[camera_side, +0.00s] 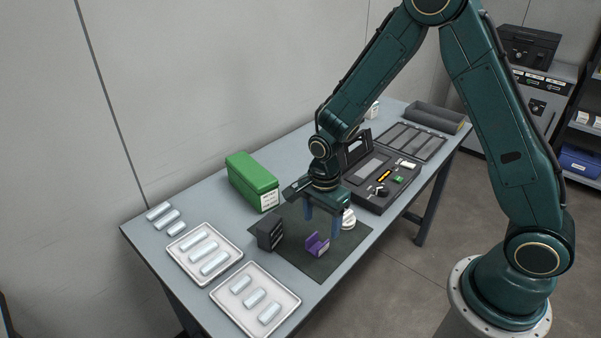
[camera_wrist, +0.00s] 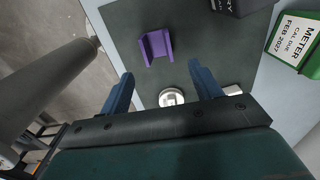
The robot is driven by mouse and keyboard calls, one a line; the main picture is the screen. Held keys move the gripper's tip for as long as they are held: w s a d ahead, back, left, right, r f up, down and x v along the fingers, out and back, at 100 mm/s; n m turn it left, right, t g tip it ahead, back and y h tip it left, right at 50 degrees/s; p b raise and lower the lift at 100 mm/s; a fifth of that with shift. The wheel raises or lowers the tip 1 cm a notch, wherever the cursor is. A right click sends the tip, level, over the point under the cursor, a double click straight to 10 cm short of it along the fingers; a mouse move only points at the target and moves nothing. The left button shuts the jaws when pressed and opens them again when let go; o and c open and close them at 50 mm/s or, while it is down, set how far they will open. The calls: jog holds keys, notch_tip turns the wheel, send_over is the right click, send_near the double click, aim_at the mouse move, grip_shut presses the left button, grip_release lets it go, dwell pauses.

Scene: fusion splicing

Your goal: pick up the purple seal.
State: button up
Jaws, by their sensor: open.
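The purple seal (camera_side: 316,244) is a small U-shaped channel piece on the dark mat (camera_side: 350,243). In the wrist view the purple seal (camera_wrist: 155,47) lies beyond the fingertips, nearer the left finger. My gripper (camera_side: 322,220) is above the mat with its two blue fingers apart and nothing between them. It also shows in the wrist view (camera_wrist: 160,80). In the side view the right finger is close above the seal; I cannot tell the exact height gap. A round white item (camera_wrist: 171,97) shows on the mat below the space between the fingers.
A dark block (camera_side: 269,233) stands left of the seal, with a green box (camera_side: 252,182) behind it. White trays (camera_side: 205,252) with pale cylinders lie at the left. An open dark tool case (camera_side: 385,180) is at the right. Mat around the seal is mostly clear.

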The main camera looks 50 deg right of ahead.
jog(key=shift+f, duration=0.45)
jog(key=shift+f, duration=0.1)
jog(key=shift+f, duration=2.5)
jog(key=c, duration=1)
jog(key=shift+r, duration=0.15)
jog(key=shift+c, duration=0.4)
notch_tip(320, 180, up, 20)
